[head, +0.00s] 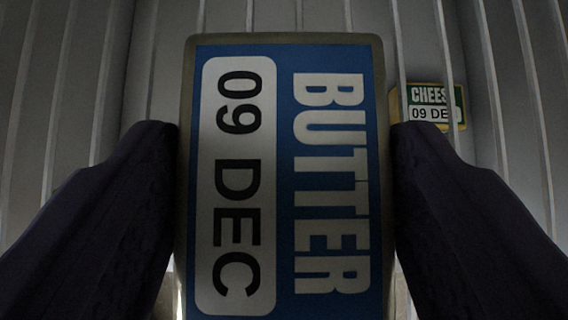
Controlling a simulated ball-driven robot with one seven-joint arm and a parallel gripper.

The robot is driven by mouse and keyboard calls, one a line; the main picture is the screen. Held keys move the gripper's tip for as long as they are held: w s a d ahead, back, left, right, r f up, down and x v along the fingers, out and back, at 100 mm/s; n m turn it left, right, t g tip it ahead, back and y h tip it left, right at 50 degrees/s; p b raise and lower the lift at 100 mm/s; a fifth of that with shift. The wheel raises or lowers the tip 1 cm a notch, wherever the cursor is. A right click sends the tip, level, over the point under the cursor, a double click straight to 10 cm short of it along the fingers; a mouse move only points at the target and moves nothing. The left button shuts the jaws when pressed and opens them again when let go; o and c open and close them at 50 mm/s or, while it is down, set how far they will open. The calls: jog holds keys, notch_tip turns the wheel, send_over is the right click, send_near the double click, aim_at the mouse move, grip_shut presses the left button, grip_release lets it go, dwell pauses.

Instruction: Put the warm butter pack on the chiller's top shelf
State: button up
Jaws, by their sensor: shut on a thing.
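The butter pack (285,180) fills the middle of the head view. It has a blue face with "BUTTER" in white letters and a white "09 DEC" label, both turned sideways, and a greyish rim. My gripper (285,190) is shut on it, one dark finger on each side. The lower end of the pack runs out of the picture. Pale bars of a rack, apparently a chiller shelf (70,110), show around and beyond the pack. I cannot tell which shelf this is or whether the pack touches it.
A green and yellow cheese pack (437,104) marked "09 DEC" shows behind the bars at the right, partly covered by a bar and by my right finger. A plain grey wall lies behind the bars. The area is dim.

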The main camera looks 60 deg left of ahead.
jog(key=o, duration=1.3)
jog(key=p+v, duration=0.3)
jog(key=v, duration=0.3)
jog(key=shift+w+a+r, duration=0.15)
jog(key=shift+r, duration=0.05)
jog(key=s+d+p, duration=0.1)
jog(key=s+d, duration=0.1)
jog(key=d, duration=0.1)
jog(key=s+d+p, duration=0.1)
jog(key=s+d, duration=0.1)
jog(key=d, duration=0.1)
jog(key=s+d+f+p, duration=0.1)
jog(key=s+d, duration=0.1)
jog(key=d, duration=0.2)
jog(key=shift+p, duration=0.4)
